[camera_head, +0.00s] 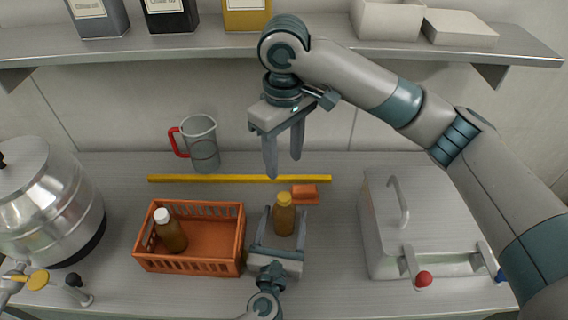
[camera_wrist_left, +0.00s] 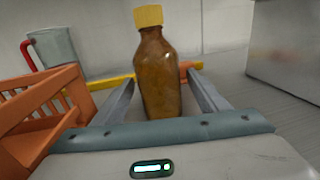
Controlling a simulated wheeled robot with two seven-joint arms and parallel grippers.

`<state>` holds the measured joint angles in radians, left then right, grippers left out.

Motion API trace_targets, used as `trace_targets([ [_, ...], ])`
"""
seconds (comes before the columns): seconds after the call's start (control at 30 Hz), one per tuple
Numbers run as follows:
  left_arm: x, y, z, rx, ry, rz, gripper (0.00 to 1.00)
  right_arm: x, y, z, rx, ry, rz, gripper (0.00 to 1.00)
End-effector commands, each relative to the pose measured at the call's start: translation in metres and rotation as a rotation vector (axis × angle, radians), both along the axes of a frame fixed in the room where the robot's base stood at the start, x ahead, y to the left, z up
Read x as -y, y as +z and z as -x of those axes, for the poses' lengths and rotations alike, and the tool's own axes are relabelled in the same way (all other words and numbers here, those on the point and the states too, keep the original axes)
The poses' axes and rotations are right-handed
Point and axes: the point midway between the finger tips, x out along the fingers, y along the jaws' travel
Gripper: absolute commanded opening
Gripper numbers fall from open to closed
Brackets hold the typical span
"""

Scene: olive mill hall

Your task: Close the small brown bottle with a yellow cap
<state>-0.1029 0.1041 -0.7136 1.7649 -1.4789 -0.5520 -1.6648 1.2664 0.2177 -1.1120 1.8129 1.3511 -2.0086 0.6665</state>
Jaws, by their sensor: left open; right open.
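The small brown bottle (camera_head: 284,220) stands upright on the worktop, right of the orange crate. Its yellow cap (camera_head: 284,198) sits on the neck; how tight it is I cannot tell. The bottle (camera_wrist_left: 158,80) and cap (camera_wrist_left: 148,16) also show in the left wrist view. My left gripper (camera_head: 284,212) is open, with one finger on each side of the bottle; in the left wrist view gaps show beside the glass. My right gripper (camera_head: 284,166) is open and empty, pointing down in the air above and behind the bottle.
The orange crate (camera_head: 190,266) holds a white-capped brown bottle (camera_head: 170,232). An orange block (camera_head: 304,194) and a yellow strip (camera_head: 215,179) lie behind. A jug (camera_head: 203,145), steel vessel (camera_head: 50,205) and grey metal box (camera_head: 425,215) stand around. A shelf (camera_head: 210,42) hangs above.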

Motion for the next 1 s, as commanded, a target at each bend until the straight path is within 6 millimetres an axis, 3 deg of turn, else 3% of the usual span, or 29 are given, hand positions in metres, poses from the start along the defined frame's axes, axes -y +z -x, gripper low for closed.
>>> trace_targets([
  [0.27, -0.006, -0.003, 0.033, -0.002, 0.0, 0.002, 0.67, 0.0, -0.011, 0.0, 0.0, 0.0, 0.0, 0.47],
  [0.7, -0.021, -0.004, 0.119, -0.003, -0.001, 0.001, 0.67, 0.0, -0.038, 0.0, 0.0, 0.0, 0.0, 0.47],
  [1.0, -0.027, -0.002, 0.16, -0.002, 0.0, 0.001, 0.67, 0.0, -0.051, 0.0, 0.0, 0.0, 0.0, 0.47],
])
